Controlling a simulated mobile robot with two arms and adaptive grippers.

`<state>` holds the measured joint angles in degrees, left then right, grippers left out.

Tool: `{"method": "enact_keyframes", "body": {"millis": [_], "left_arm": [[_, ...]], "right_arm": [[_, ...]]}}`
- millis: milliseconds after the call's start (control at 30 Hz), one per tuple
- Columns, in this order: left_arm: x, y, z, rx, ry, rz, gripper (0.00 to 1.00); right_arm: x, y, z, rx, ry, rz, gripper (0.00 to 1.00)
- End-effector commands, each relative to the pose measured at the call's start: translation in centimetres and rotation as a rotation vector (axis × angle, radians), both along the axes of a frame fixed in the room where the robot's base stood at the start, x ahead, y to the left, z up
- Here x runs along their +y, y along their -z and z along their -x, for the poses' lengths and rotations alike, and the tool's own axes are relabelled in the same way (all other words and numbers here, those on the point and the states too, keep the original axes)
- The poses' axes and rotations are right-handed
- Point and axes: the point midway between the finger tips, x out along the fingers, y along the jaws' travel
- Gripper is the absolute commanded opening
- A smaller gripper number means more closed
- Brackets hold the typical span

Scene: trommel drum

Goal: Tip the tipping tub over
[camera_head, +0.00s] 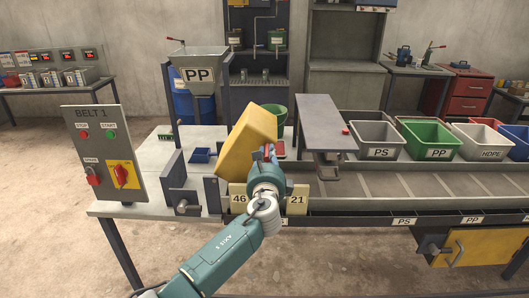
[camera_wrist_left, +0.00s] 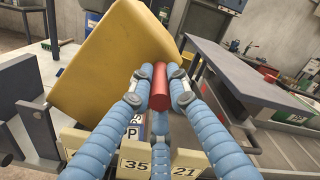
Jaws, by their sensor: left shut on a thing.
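The yellow tipping tub (camera_head: 246,140) stands tilted at the near side of the bench, leaning to the right in the head view. In the left wrist view the tub (camera_wrist_left: 112,62) fills the upper left, its smooth outer side facing the camera. My left gripper (camera_head: 267,158) is at the tub's right edge. In the wrist view its blue segmented fingers (camera_wrist_left: 160,85) are closed around the tub's red grip (camera_wrist_left: 159,94). The inside of the tub is hidden. My right gripper is not in view.
Number tags (camera_head: 297,200) stand just below my wrist. A grey plate (camera_head: 330,122) is right of the tub, and a green bucket (camera_head: 279,118) is behind it. The BELT 1 panel (camera_head: 104,150) stands left. Labelled bins (camera_head: 377,134) line the conveyor (camera_head: 420,183) at right.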

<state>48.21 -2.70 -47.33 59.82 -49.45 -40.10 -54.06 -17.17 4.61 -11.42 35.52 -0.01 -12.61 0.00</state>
Motion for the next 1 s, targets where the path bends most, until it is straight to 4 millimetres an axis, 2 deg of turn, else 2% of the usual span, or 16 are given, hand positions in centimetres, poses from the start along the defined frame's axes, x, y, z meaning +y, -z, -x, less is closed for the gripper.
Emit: {"method": "enact_keyframes", "body": {"millis": [300,833,867,900,933,1000], "left_arm": [[-0.5,1.0,0.0,-0.005,-0.001,-0.062,0.0],[-0.6,1.4,0.0,-0.002,-0.001,-0.073,0.0],[-0.6,1.4,0.0,-0.002,-0.001,-0.073,0.22],[-0.6,1.4,0.0,-0.001,-0.001,-0.072,0.3],[-0.6,1.4,0.0,-0.002,-0.001,-0.072,0.36],[-0.6,1.4,0.0,-0.002,-0.001,-0.072,0.36]], "right_arm": [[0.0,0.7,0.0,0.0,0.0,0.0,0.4],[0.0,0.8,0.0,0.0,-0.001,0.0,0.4],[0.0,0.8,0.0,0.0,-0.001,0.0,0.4],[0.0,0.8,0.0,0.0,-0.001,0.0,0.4],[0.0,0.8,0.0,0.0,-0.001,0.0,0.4],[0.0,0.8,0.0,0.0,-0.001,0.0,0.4]]}}
